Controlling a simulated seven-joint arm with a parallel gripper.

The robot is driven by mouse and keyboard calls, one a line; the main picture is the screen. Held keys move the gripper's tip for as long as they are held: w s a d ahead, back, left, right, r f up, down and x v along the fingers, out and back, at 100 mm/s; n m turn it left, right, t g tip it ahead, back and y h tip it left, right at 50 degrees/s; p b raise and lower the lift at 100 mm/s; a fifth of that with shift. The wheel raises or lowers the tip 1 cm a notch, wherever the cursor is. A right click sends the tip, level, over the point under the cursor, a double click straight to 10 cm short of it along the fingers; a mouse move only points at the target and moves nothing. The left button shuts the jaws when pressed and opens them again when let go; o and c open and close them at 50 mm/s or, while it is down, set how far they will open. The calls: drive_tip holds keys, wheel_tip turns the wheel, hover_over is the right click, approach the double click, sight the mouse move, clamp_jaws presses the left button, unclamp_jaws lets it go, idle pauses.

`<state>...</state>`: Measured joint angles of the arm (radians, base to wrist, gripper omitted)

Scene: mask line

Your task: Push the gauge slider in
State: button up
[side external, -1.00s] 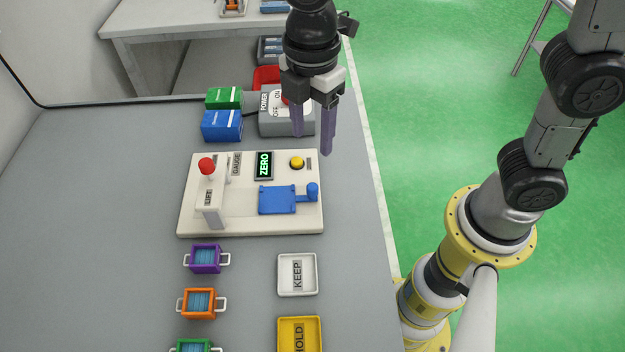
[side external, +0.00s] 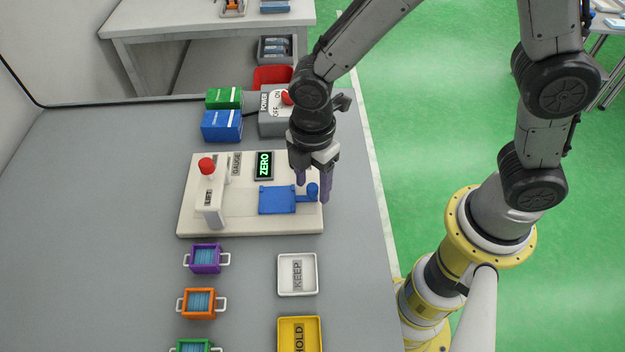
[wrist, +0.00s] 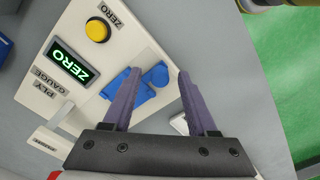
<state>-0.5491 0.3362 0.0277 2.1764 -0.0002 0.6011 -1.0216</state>
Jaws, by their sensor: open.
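The white gauge board (side external: 245,225) lies on the grey table. Its blue slider (side external: 277,200) is a flat plate with a round knob (side external: 312,190) at its right end. The slider also shows in the wrist view (wrist: 126,88), with its knob (wrist: 156,76) beyond and between the fingers. A lit display (side external: 264,165) reads ZERO. A lever with a red ball (side external: 207,166) stands at the board's left, labelled LIFT. My gripper (side external: 313,192) is open, pointing down over the board's right edge with the fingertips around the knob. I cannot tell whether they touch it.
Purple (side external: 206,258) and orange (side external: 200,302) handled bins stand in front, with a green one partly cut off. A white KEEP tray (side external: 297,291) and yellow HOLD tray (side external: 284,338) lie at front right. Blue (side external: 222,126) and green boxes stand behind. Table left is clear.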

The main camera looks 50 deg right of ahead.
clamp_jaws()
idle(1.4)
